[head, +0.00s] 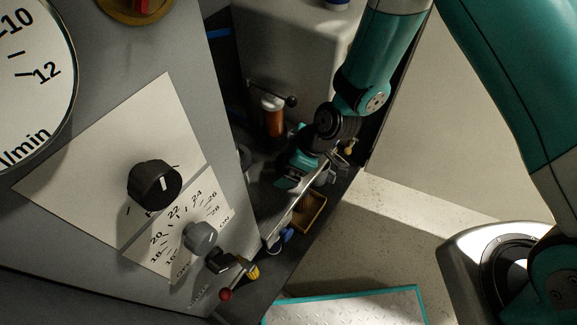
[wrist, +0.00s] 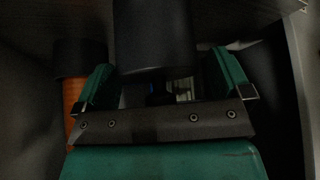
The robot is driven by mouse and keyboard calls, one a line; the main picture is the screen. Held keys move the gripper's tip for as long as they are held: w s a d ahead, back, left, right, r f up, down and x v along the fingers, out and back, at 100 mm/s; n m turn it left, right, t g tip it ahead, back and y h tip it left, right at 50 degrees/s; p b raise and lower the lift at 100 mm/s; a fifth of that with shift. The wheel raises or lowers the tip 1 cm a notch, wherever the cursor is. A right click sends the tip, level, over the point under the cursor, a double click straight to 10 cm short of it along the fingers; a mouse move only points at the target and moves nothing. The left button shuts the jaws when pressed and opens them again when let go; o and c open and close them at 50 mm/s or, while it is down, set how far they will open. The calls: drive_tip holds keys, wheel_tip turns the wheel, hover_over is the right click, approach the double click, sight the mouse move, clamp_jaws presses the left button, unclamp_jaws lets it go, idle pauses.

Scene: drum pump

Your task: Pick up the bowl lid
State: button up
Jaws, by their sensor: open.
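My gripper (head: 291,172) reaches down into the dark gap beside the grey cabinet in the head view. In the wrist view its two green fingers (wrist: 160,78) stand wide apart. A large black cylinder (wrist: 152,35) lies ahead of and partly between the fingers; I see no clear contact. An orange cylinder with a black cap (wrist: 80,58) stands to the left, outside the left finger. I cannot tell for sure which part is the bowl lid. In the head view the arm and shadow hide much of the space around the gripper.
An orange cylinder with a pale top (head: 272,117) and a black-knobbed lever stand behind my gripper. A small yellow-brown bin (head: 309,212) sits below it. The cabinet panel with a black knob (head: 154,184) and a red-balled lever (head: 226,294) borders the left. Open floor lies right.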

drive_tip(key=shift+a+f, duration=0.1)
drive_tip(key=c, duration=0.8)
drive_tip(key=shift+c, duration=0.2)
